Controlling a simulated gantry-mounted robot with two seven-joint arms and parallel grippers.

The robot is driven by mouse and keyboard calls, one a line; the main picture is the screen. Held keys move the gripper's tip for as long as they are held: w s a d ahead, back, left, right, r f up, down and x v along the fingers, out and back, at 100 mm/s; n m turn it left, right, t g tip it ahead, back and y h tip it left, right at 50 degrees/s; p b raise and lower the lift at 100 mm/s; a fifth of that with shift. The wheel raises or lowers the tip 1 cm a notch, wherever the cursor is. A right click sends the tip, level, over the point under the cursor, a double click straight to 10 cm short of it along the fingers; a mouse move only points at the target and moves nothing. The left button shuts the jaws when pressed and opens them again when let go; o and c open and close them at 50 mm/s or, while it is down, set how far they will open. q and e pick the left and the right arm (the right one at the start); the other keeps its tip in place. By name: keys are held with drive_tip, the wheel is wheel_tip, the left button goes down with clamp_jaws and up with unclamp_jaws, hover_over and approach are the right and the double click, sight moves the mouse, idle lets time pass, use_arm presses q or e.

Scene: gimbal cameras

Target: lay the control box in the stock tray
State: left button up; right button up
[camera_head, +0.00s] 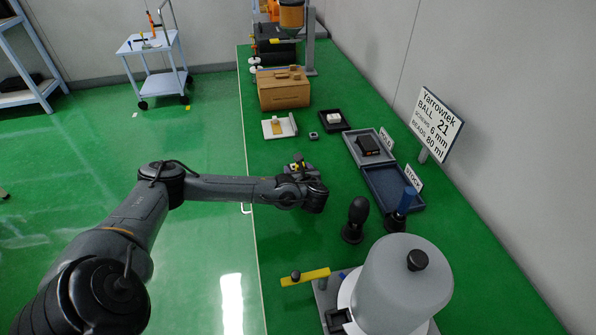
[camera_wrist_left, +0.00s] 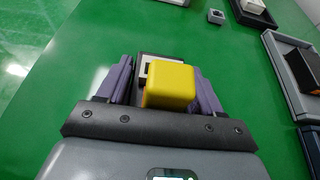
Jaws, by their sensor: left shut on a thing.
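The control box, by its look a yellow block with a grey and white part behind it (camera_wrist_left: 170,86), sits between the purple fingers of my left gripper (camera_wrist_left: 163,82). My left gripper is shut on it. In the head view this gripper (camera_head: 299,168) is above the green bench near its left edge, left of the trays, and mostly hides the box. The stock tray (camera_head: 380,182) is a dark blue open tray with a STOCK sign, to the right of the gripper. Its inside looks empty. My right gripper is not in view.
A grey tray (camera_head: 352,147) holding a black box (camera_head: 368,146) adjoins the stock tray. A dark upright knob (camera_head: 355,218) and a blue-handled tool (camera_head: 403,205) stand nearer. A grey cylindrical machine (camera_head: 400,285) fills the near end. Green bench between gripper and stock tray is clear.

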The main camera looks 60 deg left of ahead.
use_arm(q)
drive_tip(key=shift+f, duration=0.1)
drive_tip(key=shift+f, duration=0.15)
drive_tip(key=o, duration=1.1)
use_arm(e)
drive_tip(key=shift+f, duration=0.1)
use_arm(q)
drive_tip(key=shift+o, duration=0.2)
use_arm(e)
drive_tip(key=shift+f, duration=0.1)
